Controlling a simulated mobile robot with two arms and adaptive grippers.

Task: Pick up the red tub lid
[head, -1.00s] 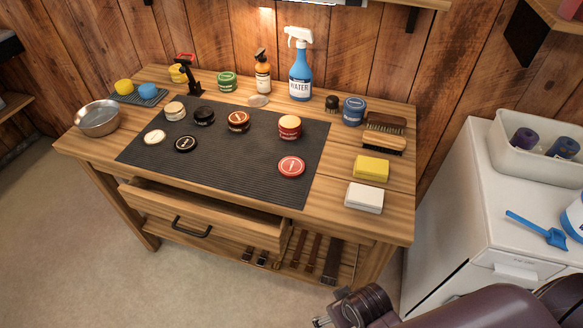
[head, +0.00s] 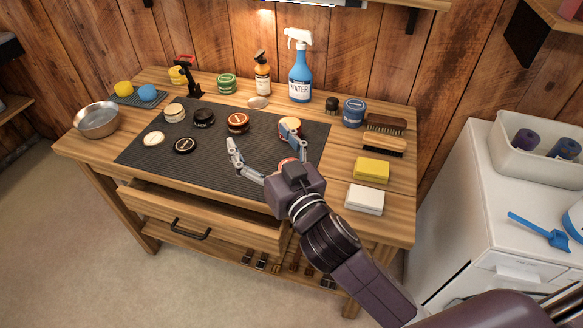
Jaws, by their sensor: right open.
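The red tub lid (head: 286,161) lies flat on the dark ribbed mat (head: 215,170) on the workbench. Only a thin red sliver of it shows; the body of my right gripper covers the rest. My right gripper (head: 260,140) is open and empty, above the mat, with its fingers spread and reaching past the lid toward the back. Its right finger partly covers the cream-topped red tub (head: 289,126). Whether the gripper touches anything, I cannot tell. My left gripper is not in view.
Brown (head: 238,122), black (head: 203,117) and cream (head: 174,112) tubs stand on the mat, with a black lid (head: 185,145) and a cream lid (head: 154,138). A yellow sponge (head: 371,169) and white block (head: 364,199) lie right. A drawer (head: 200,212) is pulled out in front.

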